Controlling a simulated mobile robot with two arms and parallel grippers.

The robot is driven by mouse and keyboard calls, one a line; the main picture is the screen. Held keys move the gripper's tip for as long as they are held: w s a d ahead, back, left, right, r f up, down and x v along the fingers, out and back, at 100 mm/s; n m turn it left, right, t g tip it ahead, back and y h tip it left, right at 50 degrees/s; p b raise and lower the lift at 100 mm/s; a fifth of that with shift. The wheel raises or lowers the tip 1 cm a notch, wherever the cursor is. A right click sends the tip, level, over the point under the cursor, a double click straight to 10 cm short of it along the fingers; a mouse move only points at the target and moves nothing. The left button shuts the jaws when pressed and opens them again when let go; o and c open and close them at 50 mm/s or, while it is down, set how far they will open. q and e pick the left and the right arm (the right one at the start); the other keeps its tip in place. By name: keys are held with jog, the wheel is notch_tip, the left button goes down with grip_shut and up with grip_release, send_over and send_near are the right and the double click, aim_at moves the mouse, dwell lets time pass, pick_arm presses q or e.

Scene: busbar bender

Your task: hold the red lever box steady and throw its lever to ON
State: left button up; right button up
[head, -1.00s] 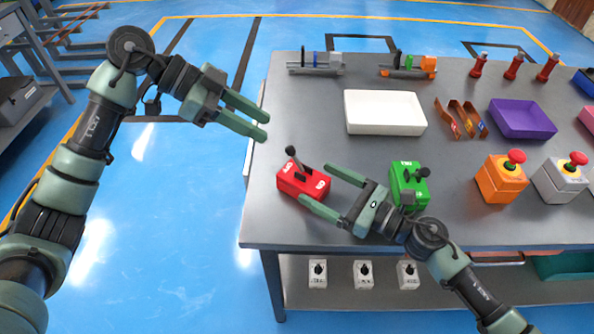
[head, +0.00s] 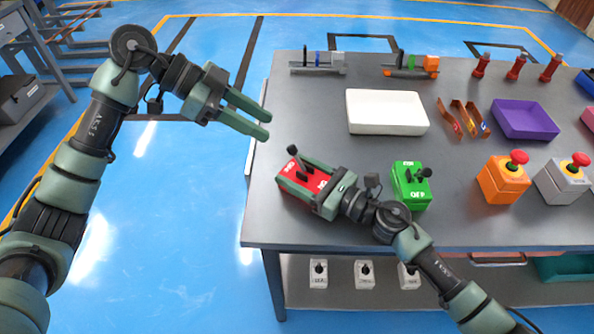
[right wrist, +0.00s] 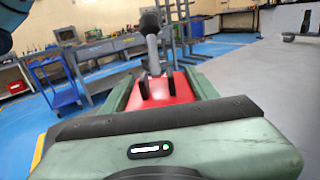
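The red lever box (head: 317,178) sits near the left front of the grey table. Its black lever (head: 298,158) leans toward the far left end of the box; the end labels are too small to read surely. My right gripper (head: 294,171) has one finger along each long side of the box, with no gap visible. In the right wrist view the red box (right wrist: 177,90) lies between the two green fingers, and the lever (right wrist: 152,45) stands up beyond them. My left gripper (head: 256,118) is open and empty, off the table's left edge, above and left of the box.
A green lever box (head: 408,188) stands to the right of the red one. Farther right are an orange button box (head: 502,182) and a grey one (head: 562,185). A white tray (head: 386,112) lies behind. The table between red box and tray is clear.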

aim_at(313, 179)
jog(key=c, duration=0.5)
jog(key=o, duration=1)
jog(key=shift+s+d, duration=0.1)
jog(key=shift+d, duration=0.05)
jog(key=shift+v, duration=0.95)
jog(key=shift+c, duration=0.2)
jog(key=c, duration=1.4)
jog(key=shift+c, duration=0.2)
